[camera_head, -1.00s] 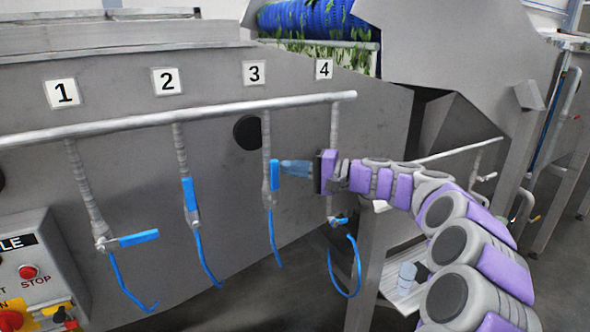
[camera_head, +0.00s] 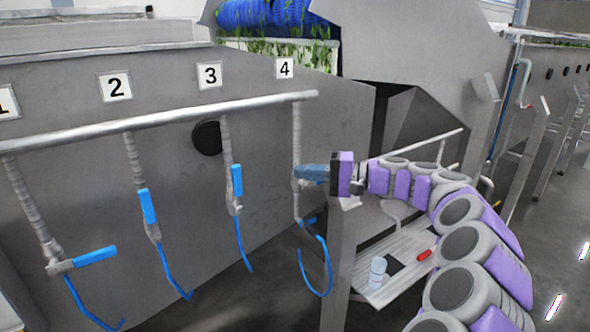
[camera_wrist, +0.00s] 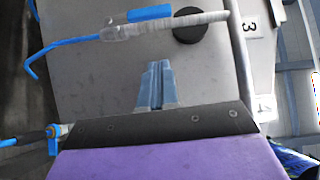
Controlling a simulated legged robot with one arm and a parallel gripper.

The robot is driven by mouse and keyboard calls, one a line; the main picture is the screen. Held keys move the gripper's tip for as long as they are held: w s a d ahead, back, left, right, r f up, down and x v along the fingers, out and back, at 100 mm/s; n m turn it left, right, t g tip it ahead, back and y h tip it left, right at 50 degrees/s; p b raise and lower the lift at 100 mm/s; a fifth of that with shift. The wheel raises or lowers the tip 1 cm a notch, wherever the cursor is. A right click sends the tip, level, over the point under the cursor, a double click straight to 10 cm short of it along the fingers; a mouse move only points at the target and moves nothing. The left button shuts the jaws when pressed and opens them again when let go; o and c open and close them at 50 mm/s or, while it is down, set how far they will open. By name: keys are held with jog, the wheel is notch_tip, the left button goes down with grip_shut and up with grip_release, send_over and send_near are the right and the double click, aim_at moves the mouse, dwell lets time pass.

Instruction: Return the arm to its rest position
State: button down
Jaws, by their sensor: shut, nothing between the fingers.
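My arm reaches in from the lower right in the head view, and its purple links bend toward the valve pipes. My gripper (camera_head: 300,172) points left, its blue-grey fingers overlapping pipe 4 in the picture; I cannot tell the gap in depth. In the wrist view the fingers (camera_wrist: 156,72) are together and empty. Valve 4's blue handle (camera_head: 308,221) sits just below the gripper, turned sideways. Valve 3's handle (camera_head: 237,183) lies along its pipe and also shows ahead of the fingers in the wrist view (camera_wrist: 150,13).
Valve 2's handle (camera_head: 148,206) lies along its pipe; valve 1's handle (camera_head: 95,256) sticks out sideways. Blue hoses hang below. A steel tray (camera_head: 372,292) under my arm holds a pale cup (camera_head: 377,270) and a red item (camera_head: 424,255). Open floor lies at right.

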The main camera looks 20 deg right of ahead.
jog(key=s+a+f+n+g+h+b, duration=0.1)
jog(key=s+a+n+g, duration=0.15)
jog(key=s+a, duration=0.3)
jog(key=s+a+f+n+g+b, duration=0.1)
jog(key=s+a+g, duration=0.25)
jog(key=a, duration=0.35)
jog(key=s+a+f+n+g+h+b, duration=0.1)
jog(key=s+a+f+h, duration=0.3)
jog(key=s, duration=0.4)
jog(key=s+a+f+n+g+h, duration=0.1)
jog(key=s+a+f+g, duration=0.15)
jog(key=s+f, duration=0.4)
jog(key=s+d+f+h+b, duration=0.1)
jog(key=s+d+f+h, duration=0.3)
jog(key=s+f, duration=0.3)
jog(key=s+d+f+h+b, duration=0.2)
jog(key=s+d+f+h, duration=0.3)
jog(key=s, duration=0.9)
notch_tip(320, 180, down, 2)
jog(key=d, duration=0.2)
jog(key=shift+s+d+f+h, duration=0.15)
jog(key=shift+d+f+h, duration=0.05)
jog(key=shift+d+h, duration=0.1)
jog(key=shift+a, duration=0.1)
